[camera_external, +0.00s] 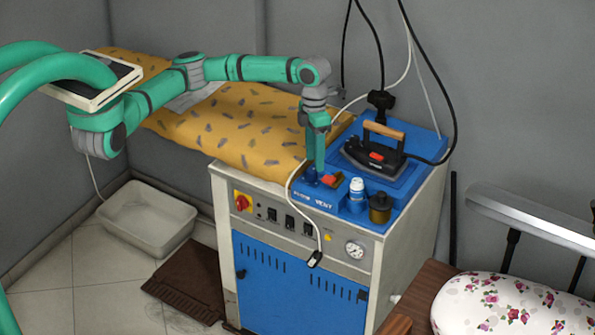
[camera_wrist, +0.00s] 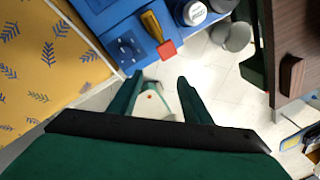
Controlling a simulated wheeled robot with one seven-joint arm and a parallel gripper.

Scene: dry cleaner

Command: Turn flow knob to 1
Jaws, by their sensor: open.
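A small dark blue knob on a square plate (camera_wrist: 125,47) sits on the blue machine top in the wrist view. It looks like the flow knob; no numbers on it are readable. In the external view a dark knob (camera_external: 310,174) shows at the front left of the blue top. My gripper (camera_external: 319,168) points down over that front edge, close beside the knob. In the wrist view my gripper (camera_wrist: 160,78) is open and empty, its fingers apart. The knob lies up and left of the fingertips, outside the gap; contact is not visible.
An iron (camera_external: 375,152) rests behind. A padded yellow board (camera_external: 240,130) is left. A cable hangs down the front panel, which has a red switch (camera_external: 243,202) and gauge (camera_external: 354,249).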

